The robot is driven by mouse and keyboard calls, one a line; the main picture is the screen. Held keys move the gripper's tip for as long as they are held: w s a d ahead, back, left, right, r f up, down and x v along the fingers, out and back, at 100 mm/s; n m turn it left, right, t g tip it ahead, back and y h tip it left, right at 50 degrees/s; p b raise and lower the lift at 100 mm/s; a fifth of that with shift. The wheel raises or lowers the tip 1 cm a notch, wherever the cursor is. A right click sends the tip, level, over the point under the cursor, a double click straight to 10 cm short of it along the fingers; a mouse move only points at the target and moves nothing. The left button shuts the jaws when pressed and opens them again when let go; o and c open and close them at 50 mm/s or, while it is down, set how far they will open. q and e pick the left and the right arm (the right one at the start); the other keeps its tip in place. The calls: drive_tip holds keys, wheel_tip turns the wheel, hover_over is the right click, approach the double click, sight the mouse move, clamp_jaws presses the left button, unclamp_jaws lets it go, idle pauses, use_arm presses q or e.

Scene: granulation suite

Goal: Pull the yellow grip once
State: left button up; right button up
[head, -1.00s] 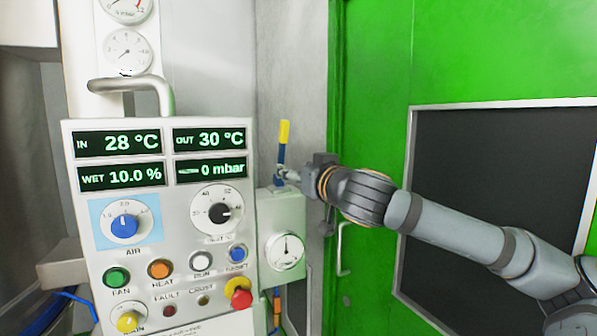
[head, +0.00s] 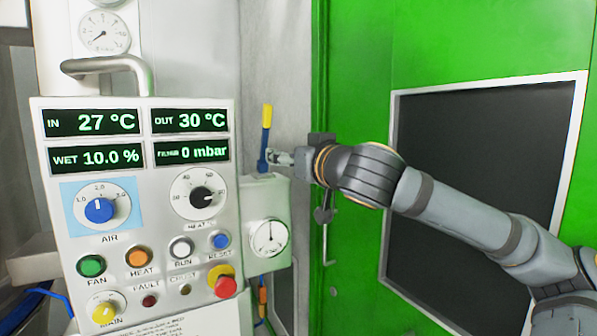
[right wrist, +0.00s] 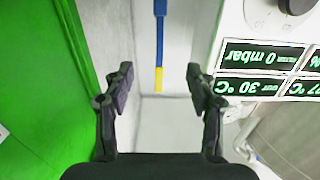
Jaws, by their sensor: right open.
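The yellow grip (head: 267,115) is the upper end of an upright blue lever (head: 264,148) on top of a small grey box (head: 262,195) beside the control panel. In the right wrist view the yellow grip (right wrist: 159,78) shows between the spread fingers, with the blue lever (right wrist: 160,35) running on from it. My right gripper (head: 276,157) is open, at the right of the lever and lower than the yellow part in the head view. In the right wrist view my right gripper (right wrist: 160,88) has a visible gap on both sides of the grip. My left gripper is out of view.
The control panel (head: 145,210) with displays, knobs and buttons stands left of the lever. A round gauge (head: 268,237) is on the box front. A metal handle (head: 105,68) sticks out above the panel. A green door (head: 355,60) with a dark window (head: 470,130) is at the right.

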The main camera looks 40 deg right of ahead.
drive_tip(key=b+v, duration=0.2)
drive_tip(key=v, duration=0.3)
drive_tip(key=shift+s, duration=0.15)
idle(0.3)
